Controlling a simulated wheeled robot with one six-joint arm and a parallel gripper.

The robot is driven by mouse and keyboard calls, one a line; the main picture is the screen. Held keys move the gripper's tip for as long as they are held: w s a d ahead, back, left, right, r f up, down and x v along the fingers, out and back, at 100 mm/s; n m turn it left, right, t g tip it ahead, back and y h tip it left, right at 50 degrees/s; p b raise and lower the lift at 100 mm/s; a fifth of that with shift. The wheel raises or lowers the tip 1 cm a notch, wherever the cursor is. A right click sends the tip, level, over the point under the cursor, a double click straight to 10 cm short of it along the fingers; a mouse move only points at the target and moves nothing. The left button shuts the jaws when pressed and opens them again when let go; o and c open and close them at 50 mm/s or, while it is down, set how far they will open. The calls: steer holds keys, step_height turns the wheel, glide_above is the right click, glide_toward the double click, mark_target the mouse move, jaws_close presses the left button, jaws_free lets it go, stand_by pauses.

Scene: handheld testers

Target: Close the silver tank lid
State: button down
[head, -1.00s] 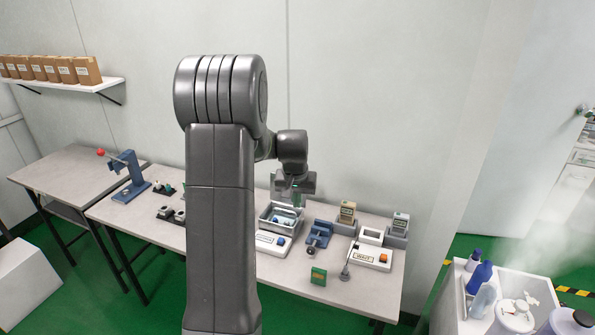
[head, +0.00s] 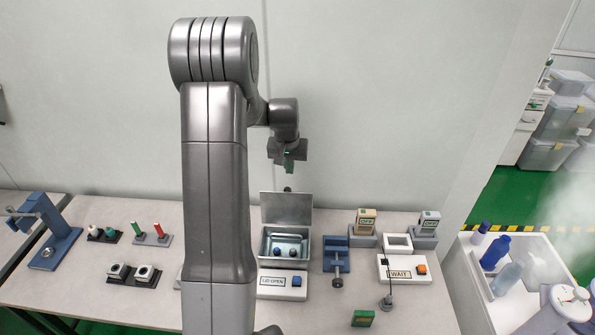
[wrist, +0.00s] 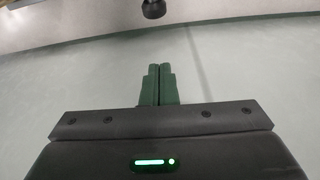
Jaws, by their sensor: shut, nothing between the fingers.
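The silver tank (head: 266,247) stands on the table in the head view. Its lid (head: 287,208) is raised upright at the tank's back edge, and the inside shows a pale tray with blue bits. A white box labelled "LID OPEN" (head: 273,286) with a blue button sits in front of the tank. My gripper (head: 288,168) is above the raised lid, apart from it, against the wall. In the wrist view the green fingers (wrist: 158,84) are together with nothing between them. The tank is not clearly seen in the wrist view.
Right of the tank are a blue vise (head: 337,262), a white box labelled "WAIT" (head: 403,271) and two handheld testers in stands (head: 427,222). Left are several small holders (head: 133,273) and a blue lever press (head: 54,244). A white bin with bottles (head: 465,275) is at far right.

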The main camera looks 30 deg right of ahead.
mark_target(287, 204)
steer(key=shift+s+a+f+b, duration=0.35)
steer(key=shift+s+a+f, duration=0.1)
steer(key=shift+s+f, duration=0.3)
steer(key=shift+s+a+f+b, duration=0.3)
steer(key=shift+s+a+f, duration=0.15)
steer(key=shift+s+f, duration=0.3)
